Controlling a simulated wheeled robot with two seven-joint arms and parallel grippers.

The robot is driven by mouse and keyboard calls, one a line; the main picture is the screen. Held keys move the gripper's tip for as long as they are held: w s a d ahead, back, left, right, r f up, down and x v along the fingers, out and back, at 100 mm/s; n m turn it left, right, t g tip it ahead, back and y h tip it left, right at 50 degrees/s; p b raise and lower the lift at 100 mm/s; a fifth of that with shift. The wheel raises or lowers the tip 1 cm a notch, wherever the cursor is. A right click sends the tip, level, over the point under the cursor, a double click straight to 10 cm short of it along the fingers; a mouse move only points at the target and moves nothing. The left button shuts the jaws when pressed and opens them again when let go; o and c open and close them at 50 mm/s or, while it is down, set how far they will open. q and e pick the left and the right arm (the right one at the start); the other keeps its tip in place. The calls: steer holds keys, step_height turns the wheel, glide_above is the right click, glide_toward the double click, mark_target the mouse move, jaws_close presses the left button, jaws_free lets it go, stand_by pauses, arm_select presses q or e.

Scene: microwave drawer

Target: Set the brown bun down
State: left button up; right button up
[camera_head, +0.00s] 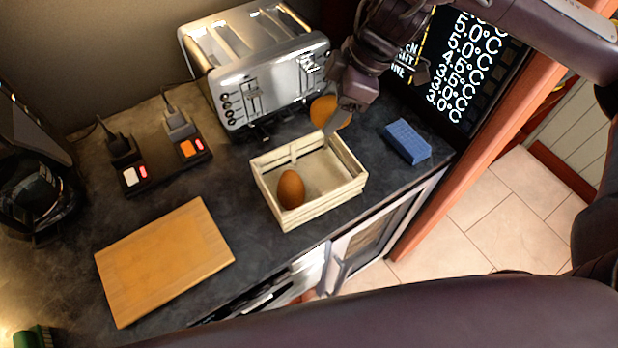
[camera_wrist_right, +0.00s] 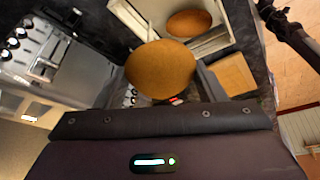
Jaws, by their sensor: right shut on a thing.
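My right gripper (camera_head: 334,120) is shut on a brown bun (camera_head: 325,108), just behind the far side of a pale wooden crate (camera_head: 330,206). In the right wrist view the bun (camera_wrist_right: 160,68) sits between the two fingers. A second brown, egg-shaped item (camera_head: 291,188) lies in the left front part of the crate, and it also shows in the wrist view (camera_wrist_right: 188,22). The held bun is apart from it. Whether the held bun touches the counter or the crate rim cannot be told. My left gripper is not in view.
A silver toaster (camera_head: 270,85) stands behind the crate. A blue block (camera_head: 407,141) lies to the crate's right. A wooden board (camera_head: 165,262) and a power strip (camera_head: 165,165) are to the left. Dark counter is free between board and crate.

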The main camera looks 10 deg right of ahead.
steer(key=shift+a+r+n+g, duration=0.3)
steer(key=shift+r+n, duration=0.3)
steer(key=shift+n, duration=0.4)
steer(key=shift+f, duration=0.3)
steer(key=b, duration=0.2)
glide_above(318, 174)
steer(key=d, duration=0.1)
steer(key=f, duration=1.4)
steer(key=shift+s+d+f, duration=0.2)
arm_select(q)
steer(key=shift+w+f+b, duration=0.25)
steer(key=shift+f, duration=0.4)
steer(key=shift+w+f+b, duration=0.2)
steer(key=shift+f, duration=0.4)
arm_select(e)
steer(key=shift+f, duration=2.4)
steer(key=shift+f, duration=0.15)
steer(key=o, duration=0.7)
